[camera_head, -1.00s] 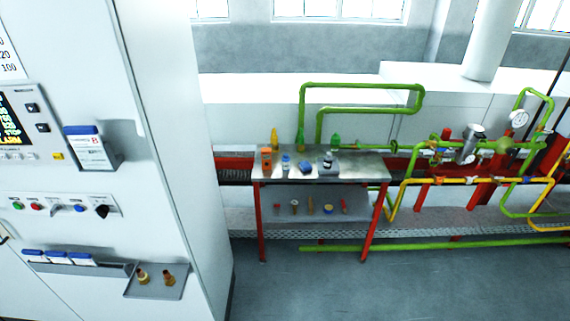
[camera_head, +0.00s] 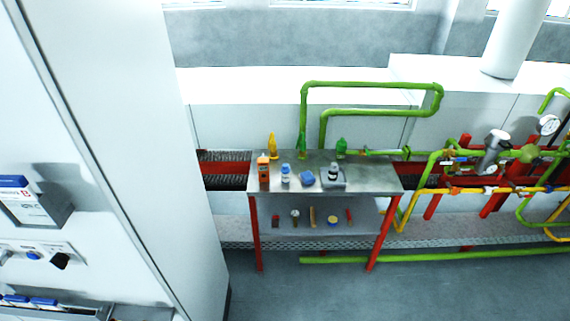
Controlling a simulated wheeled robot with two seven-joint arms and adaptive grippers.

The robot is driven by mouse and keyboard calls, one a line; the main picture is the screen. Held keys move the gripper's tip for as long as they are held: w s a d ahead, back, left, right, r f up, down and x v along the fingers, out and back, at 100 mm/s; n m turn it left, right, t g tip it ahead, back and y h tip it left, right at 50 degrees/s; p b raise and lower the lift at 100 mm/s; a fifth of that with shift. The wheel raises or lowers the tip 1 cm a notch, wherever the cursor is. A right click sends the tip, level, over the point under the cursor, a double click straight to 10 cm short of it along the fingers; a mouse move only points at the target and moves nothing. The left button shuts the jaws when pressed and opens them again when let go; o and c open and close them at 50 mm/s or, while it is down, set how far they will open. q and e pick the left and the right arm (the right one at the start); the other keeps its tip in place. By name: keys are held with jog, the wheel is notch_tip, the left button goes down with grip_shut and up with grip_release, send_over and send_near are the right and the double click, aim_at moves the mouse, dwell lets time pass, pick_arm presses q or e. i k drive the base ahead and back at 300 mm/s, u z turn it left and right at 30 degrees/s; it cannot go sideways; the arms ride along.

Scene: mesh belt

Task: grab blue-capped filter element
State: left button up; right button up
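A small white cylinder with a blue cap (camera_head: 286,178) stands upright on the top of a metal table with red legs (camera_head: 385,180). It looks like the blue-capped filter element, though it is small at this distance. An orange item (camera_head: 263,170) stands close to its left and a blue item (camera_head: 307,179) lies close to its right. Neither of my grippers shows in the view.
A dark and white bottle (camera_head: 333,173) on a grey base, a yellow bottle (camera_head: 273,146) and green bottles (camera_head: 341,147) share the table area. Several small items lie on its lower shelf (camera_head: 360,221). A white cabinet (camera_head: 125,130) stands at left. Floor before the table is clear.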

aim_at(285, 170)
jog(key=i, duration=1.1)
